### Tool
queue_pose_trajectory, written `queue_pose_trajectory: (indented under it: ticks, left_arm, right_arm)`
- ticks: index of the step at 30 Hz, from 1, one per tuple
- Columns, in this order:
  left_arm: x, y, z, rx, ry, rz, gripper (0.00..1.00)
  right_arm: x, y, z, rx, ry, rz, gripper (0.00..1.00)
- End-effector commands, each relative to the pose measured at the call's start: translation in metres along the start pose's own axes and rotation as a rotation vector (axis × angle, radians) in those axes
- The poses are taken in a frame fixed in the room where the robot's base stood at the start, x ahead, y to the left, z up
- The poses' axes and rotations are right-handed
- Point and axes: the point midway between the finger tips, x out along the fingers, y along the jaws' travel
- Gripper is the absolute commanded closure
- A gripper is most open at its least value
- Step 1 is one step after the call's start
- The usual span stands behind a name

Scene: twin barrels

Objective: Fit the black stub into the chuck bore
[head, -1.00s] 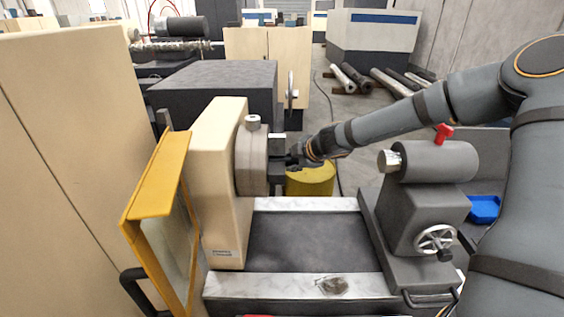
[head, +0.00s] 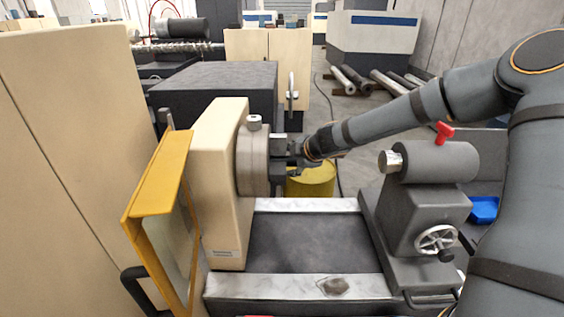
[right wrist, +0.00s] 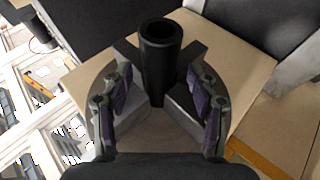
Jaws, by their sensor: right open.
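The black stub (right wrist: 160,68) is a dark hollow cylinder. In the right wrist view it stands out from the middle of the chuck, between the grey chuck jaws (right wrist: 187,112); how deep it sits is hidden. The round chuck (head: 252,162) is on the cream headstock in the head view, with its face (right wrist: 160,126) showing in the right wrist view. My right gripper (right wrist: 162,98) is open, its purple-padded fingers on either side of the stub and apart from it. In the head view my right gripper (head: 290,156) is at the chuck's face, where the stub is not clearly visible. My left gripper is not in view.
The tailstock (head: 425,195) with a red lever and handwheel stands to the right of the chuck. A yellow-framed guard (head: 150,190) stands open at the left. A yellow drum (head: 312,181) is behind the bed.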

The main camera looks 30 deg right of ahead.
Motion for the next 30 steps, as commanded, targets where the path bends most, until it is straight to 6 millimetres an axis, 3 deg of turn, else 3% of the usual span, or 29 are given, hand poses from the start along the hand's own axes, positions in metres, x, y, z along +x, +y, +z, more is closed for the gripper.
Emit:
queue_pose_trajectory:
  ticks: [5,13,18,30]
  left_arm:
    - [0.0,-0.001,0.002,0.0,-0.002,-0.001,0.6]
    - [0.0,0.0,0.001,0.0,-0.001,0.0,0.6]
    - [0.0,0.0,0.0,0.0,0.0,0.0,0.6]
    - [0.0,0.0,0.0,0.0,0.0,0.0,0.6]
  right_arm:
    - [-0.009,0.001,0.0,0.006,0.001,0.005,0.41]
    - [-0.052,0.001,-0.004,0.007,0.011,0.003,0.41]
    - [-0.067,0.001,-0.002,0.007,0.003,0.006,0.41]
    - [-0.075,0.0,-0.003,-0.002,0.001,0.0,0.41]
